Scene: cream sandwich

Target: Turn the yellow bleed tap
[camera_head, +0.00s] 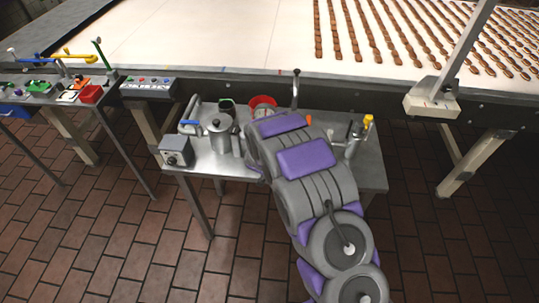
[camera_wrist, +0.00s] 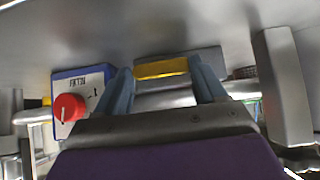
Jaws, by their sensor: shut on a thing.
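In the wrist view, a yellow piece (camera_wrist: 162,69), taken as the bleed tap, is set against a grey block between the two blue-grey fingers of my gripper (camera_wrist: 161,74). The fingers are shut on it, one on each side. In the head view my own arm covers the gripper and whatever it holds. A yellow-topped fitting (camera_head: 368,122) stands upright at the right end of the small steel table, apart from my arm. I cannot tell whether it is the same yellow piece.
In the wrist view, a blue-edged box with a red knob (camera_wrist: 69,107) is close left of the fingers, and a grey post (camera_wrist: 284,85) stands right. The steel table (camera_head: 372,178) also holds a metal pot (camera_head: 219,136) and a grey box (camera_head: 176,150). A conveyor (camera_head: 230,40) runs behind.

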